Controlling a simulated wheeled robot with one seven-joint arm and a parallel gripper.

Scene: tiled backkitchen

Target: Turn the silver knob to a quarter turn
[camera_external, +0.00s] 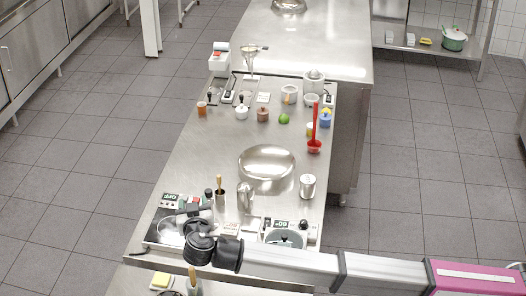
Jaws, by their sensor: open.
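My arm reaches in from the right, and its dark end hangs over the near left part of the steel counter (190,150). My gripper (188,214) is small and partly hidden by its own wrist; it is open. It is close to a control panel with a display (170,200), and I cannot tell whether it touches anything there. I cannot pick out the silver knob for certain; it is too small or hidden behind my arm. A second panel with a display (281,224) stands to the right of my gripper.
A wooden-handled tool in a dark holder (219,192) and a metal jug (245,196) stand just right of my gripper. The counter's middle left is clear.

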